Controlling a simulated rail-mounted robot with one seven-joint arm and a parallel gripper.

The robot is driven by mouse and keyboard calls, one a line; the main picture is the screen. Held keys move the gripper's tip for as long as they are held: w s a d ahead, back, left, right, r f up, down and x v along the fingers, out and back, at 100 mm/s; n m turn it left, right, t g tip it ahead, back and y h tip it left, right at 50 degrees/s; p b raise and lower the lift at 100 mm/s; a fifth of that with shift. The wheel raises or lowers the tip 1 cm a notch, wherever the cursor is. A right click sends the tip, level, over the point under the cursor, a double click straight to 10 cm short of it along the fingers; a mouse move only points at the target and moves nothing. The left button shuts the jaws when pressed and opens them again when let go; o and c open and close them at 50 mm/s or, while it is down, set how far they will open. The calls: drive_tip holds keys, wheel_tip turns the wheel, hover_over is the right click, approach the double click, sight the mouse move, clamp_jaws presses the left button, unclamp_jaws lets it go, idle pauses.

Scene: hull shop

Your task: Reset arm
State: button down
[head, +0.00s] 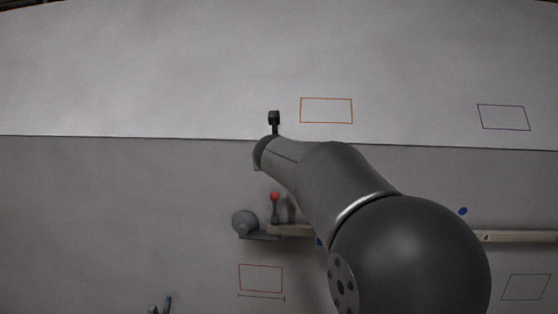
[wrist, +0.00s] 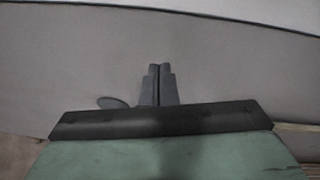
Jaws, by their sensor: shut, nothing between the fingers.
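My arm reaches from the lower right to the middle of the head view. In the wrist view my gripper (wrist: 158,70) has its two grey fingers side by side, shut, with nothing held. A grey hull panel lies beyond the fingertips. In the head view the fingers cannot be made out clearly; a small black part shows past the arm's end, near the seam between the light upper panel (head: 150,75) and the darker lower panel (head: 110,200).
A grey rounded tool (head: 244,222) and a red-knobbed lever (head: 275,198) are by a wooden strip (head: 515,237), partly hidden by my arm. Outlines in orange (head: 326,98), purple (head: 480,117) and red (head: 260,265) mark the panels. Much panel surface at left is clear.

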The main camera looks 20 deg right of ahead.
idle(0.3)
drive_tip(key=s+a+f+n+y+b, duration=0.1)
drive_tip(key=s+a+f+n+y, duration=0.4)
drive_tip(key=a+n, duration=0.5)
drive_tip(key=s+a+f+n+y+b, duration=0.2)
drive_tip(key=s+a+f+n+y, duration=0.25)
drive_tip(key=s+n, duration=0.6)
drive_tip(key=s+d+f+n+g+h+b, duration=0.1)
drive_tip(key=s+f+n+g+h, duration=0.3)
drive_tip(key=s+f+n+g, duration=0.7)
drive_tip(key=s+d+f+n, duration=0.1)
drive_tip(key=s+f+n, duration=0.6)
drive_tip(key=s, duration=0.5)
wheel_tip(320, 180, down, 2)
drive_tip(key=shift+s+d+f, duration=0.15)
drive_tip(key=shift+s+d, duration=0.05)
drive_tip(key=shift+s, duration=0.2)
